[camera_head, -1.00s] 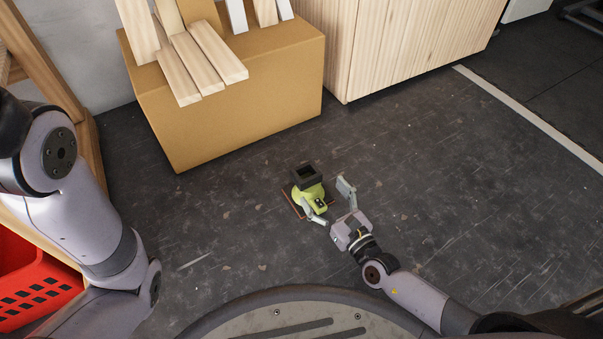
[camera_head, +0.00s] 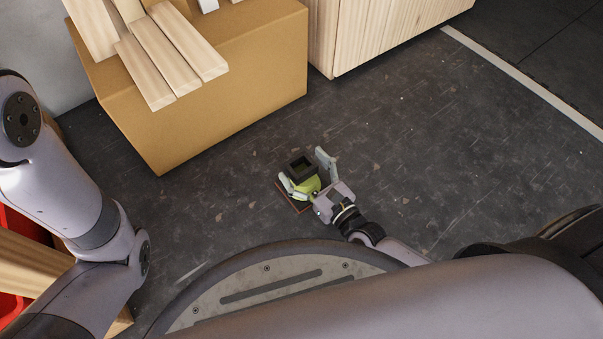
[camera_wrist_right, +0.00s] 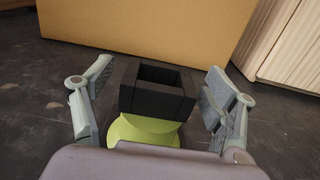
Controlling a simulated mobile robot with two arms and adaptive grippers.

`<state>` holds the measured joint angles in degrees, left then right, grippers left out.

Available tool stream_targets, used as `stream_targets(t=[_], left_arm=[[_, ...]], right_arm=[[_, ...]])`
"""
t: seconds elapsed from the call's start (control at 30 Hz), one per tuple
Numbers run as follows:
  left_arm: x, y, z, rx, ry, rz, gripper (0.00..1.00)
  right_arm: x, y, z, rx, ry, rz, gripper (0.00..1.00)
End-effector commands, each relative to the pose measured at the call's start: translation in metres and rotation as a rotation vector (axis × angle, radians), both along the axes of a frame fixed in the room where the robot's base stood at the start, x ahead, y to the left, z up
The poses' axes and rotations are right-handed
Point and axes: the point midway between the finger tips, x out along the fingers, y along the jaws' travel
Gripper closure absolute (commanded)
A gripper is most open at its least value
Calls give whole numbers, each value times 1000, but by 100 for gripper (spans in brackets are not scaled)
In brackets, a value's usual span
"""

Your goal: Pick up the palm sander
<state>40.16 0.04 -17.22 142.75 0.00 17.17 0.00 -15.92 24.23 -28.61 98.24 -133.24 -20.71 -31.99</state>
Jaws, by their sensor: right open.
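The palm sander (camera_head: 299,165) is lime green with a black square open-topped part and a brown base, and it sits on the dark floor. In the right wrist view, the sander (camera_wrist_right: 155,97) stands between the fingers, its lower part hidden by my gripper's body. My right gripper (camera_head: 305,172) is open, with one finger on each side of the sander. In the right wrist view, my right gripper (camera_wrist_right: 150,100) shows gaps between both fingers and the black part. My left arm comes in at the left, but its gripper is out of view.
A large cardboard box (camera_head: 220,100) with wooden planks (camera_head: 165,60) on it stands behind the sander. A pale wooden cabinet (camera_head: 390,30) is at the back. A red crate (camera_head: 22,228) is at the left edge. The floor (camera_head: 440,150) to the right is clear.

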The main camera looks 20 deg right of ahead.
Motion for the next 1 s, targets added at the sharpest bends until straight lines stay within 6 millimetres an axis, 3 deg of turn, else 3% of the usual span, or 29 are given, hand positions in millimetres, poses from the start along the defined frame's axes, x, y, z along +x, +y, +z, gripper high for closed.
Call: stream_targets(t=[0.17, 1.0], left_arm=[[-7, 2, -1, -3, -13, -3, 60], [-2, 1, 0, -1, -4, 0, 60]], right_arm=[[0, 0, 0, 0, 0, 0, 26], [0, 0, 0, 0, 0, 0, 82]])
